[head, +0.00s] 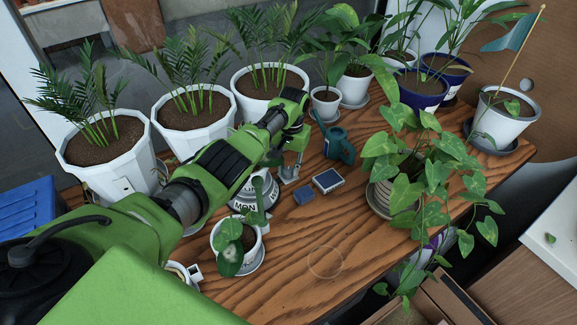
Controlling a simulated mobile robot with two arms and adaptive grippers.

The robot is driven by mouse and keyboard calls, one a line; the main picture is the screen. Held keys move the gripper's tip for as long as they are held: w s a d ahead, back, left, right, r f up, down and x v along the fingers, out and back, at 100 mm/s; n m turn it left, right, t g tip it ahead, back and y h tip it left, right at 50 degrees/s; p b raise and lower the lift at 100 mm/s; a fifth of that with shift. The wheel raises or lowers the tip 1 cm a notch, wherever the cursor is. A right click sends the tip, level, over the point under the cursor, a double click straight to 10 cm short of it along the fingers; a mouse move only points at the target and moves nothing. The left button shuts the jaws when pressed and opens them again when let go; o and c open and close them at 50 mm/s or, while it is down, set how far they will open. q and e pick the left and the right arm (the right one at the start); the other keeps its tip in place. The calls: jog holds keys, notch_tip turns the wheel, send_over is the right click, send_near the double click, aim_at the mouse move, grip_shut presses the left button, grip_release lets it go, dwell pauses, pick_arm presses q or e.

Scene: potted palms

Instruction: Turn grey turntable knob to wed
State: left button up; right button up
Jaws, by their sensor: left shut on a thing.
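The grey turntable (246,208) stands on the wooden table, partly hidden behind my left arm and a small plant. The letters MON show on its front face. My right gripper is not in view.
A small white pot (247,256) with a leafy plant stands just in front of the turntable. Large potted palms line the back.

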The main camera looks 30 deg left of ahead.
aim_at(290, 171)
pick_arm(q)
jog(key=m+p, duration=0.1)
jog(key=m, duration=0.2)
jog(key=shift+m+p, duration=0.4)
jog(key=shift+m, duration=1.3)
jog(key=o, duration=1.1)
jog(key=r, duration=1.2)
jog(key=shift+s+d, duration=0.15)
jog(key=shift+d, duration=0.1)
